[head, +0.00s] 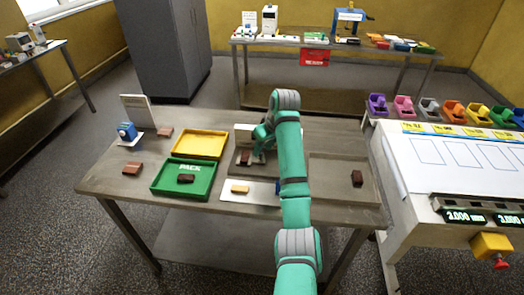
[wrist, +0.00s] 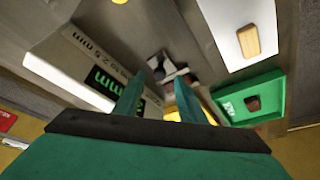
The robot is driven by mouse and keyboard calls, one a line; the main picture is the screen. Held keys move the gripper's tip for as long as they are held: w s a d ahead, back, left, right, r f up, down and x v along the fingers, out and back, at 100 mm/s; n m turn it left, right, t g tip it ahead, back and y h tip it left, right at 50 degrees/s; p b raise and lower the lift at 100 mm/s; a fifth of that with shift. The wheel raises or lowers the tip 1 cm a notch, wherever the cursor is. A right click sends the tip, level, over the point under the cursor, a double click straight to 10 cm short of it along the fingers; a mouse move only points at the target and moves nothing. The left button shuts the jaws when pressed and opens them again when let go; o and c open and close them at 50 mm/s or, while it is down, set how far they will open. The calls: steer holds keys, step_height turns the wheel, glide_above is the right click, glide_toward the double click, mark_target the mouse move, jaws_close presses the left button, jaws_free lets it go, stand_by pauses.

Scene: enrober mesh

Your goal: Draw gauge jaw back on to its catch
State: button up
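The gauge (head: 243,128) stands at the middle back of the table, partly hidden behind my arm. A brown bar (head: 244,157) lies at its front. In the wrist view the gauge body (wrist: 75,58) shows "mm" lettering and green digits. A small grey and white part (wrist: 162,66), perhaps the gauge jaw, lies just beyond my fingertips; a catch cannot be made out. My gripper (head: 262,138) is low over the gauge, and in the wrist view its two fingers (wrist: 160,82) stand apart with nothing clearly held. Contact with the jaw cannot be told.
A green PACK tray (head: 157,189) holding a brown bar and a yellow tray (head: 222,146) lie left of the gauge. A white plate (head: 229,197) with a tan bar lies in front. A shallow grey tray (head: 335,165) with a dark bar lies right of my arm.

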steer(key=shift+x, duration=1.2)
jaws_close()
